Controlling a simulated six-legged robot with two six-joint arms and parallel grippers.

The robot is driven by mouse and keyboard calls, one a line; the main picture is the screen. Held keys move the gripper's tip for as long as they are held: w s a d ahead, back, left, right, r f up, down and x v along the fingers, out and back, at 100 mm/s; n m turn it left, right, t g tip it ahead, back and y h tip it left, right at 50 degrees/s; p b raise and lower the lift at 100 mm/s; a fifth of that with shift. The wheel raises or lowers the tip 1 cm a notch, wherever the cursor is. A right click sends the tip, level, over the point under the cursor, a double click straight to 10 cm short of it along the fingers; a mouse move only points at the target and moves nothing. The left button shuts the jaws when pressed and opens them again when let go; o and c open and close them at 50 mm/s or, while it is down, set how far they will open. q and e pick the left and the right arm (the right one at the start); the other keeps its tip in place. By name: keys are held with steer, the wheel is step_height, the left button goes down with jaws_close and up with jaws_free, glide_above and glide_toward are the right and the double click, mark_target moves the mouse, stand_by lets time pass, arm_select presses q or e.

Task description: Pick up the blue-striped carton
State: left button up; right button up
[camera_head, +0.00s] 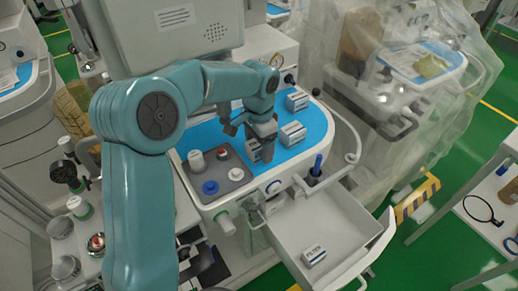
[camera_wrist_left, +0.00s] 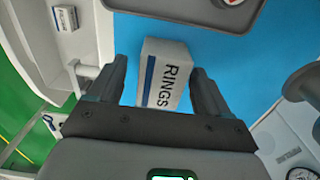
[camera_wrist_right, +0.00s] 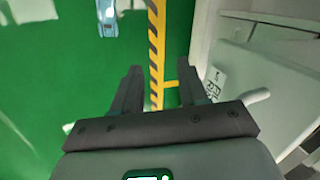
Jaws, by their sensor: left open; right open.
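A white carton with a dark blue stripe and the word RINGS (camera_wrist_left: 165,75) lies on the blue cart top, between the two fingers of my left gripper (camera_wrist_left: 158,70) in the left wrist view. The fingers are open, with gaps at both sides of it. In the head view the left gripper (camera_head: 263,153) points down over the cart top and partly hides this carton (camera_head: 251,150). Other similar white and blue cartons stand at the right (camera_head: 292,133) and farther back (camera_head: 297,100). My right gripper (camera_wrist_right: 160,88) is open and empty above the green floor.
A grey tray (camera_head: 237,182) with caps and knobs lies left of the carton. An open drawer (camera_head: 345,235) in front holds another carton (camera_head: 313,254). A blue-handled item (camera_head: 317,165) stands at the cart's edge. A plastic-draped cart (camera_head: 420,75) is at the right.

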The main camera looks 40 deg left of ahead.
arm_select(q)
steer(key=c, duration=0.9)
steer(key=shift+c, duration=0.8)
steer(key=shift+w+r, duration=0.1)
steer(key=shift+r, duration=0.2)
step_height(320, 180, up, 20)
steer(key=p, duration=0.3)
steer(key=shift+f+p, duration=0.25)
steer(key=shift+p, duration=0.15)
